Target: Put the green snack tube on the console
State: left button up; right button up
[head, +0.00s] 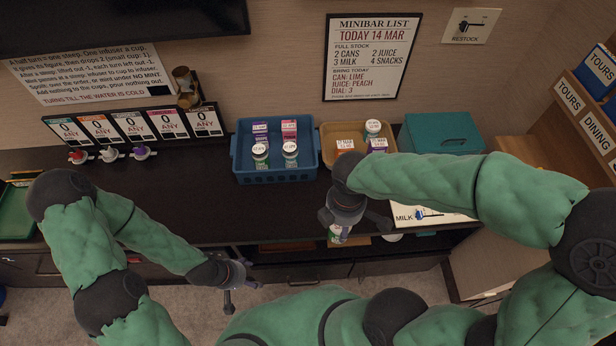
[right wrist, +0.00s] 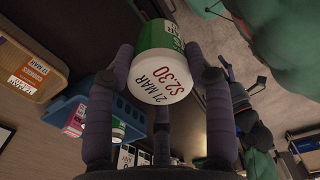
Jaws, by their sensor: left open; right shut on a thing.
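The green snack tube (right wrist: 157,60) is in my right gripper, with its white lid marked "21 MAR" and "$2.30" facing the wrist camera. In the head view the tube (head: 338,235) shows below my right gripper (head: 342,216), by the front edge of the dark console (head: 230,212). Most of it is hidden there by the gripper. My right gripper's fingers lie on either side of the tube and are shut on it. My left gripper (head: 236,276) is open and empty, low in front of the console's front edge.
A blue basket (head: 240,170) with several cartons and tubes stands on the console. Beside it is a tan basket (head: 328,134) with more items, then a teal box (head: 442,133). Small colored knobs (head: 110,154) are at the left. The console's middle left top is clear.

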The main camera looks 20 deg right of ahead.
jog(key=shift+w+d+f+b, duration=1.1)
jog(key=shift+w+f+b, duration=0.1)
jog(key=shift+w+f, duration=0.9)
jog(key=shift+w+d+f+b, duration=1.05)
jog(key=shift+w+f+b, duration=0.2)
jog(key=shift+w+f, duration=0.9)
jog(key=shift+w+d+f+b, duration=1.15)
jog(key=shift+w+f, duration=0.8)
jog(key=shift+f, duration=0.25)
jog(key=shift+f, duration=0.1)
jog(key=shift+f, duration=0.15)
jog(key=o, duration=1.2)
notch_tip(320, 180, up, 12)
jog(key=p, duration=0.4)
jog(key=shift+r+p, duration=0.25)
jog(key=shift+p, duration=0.1)
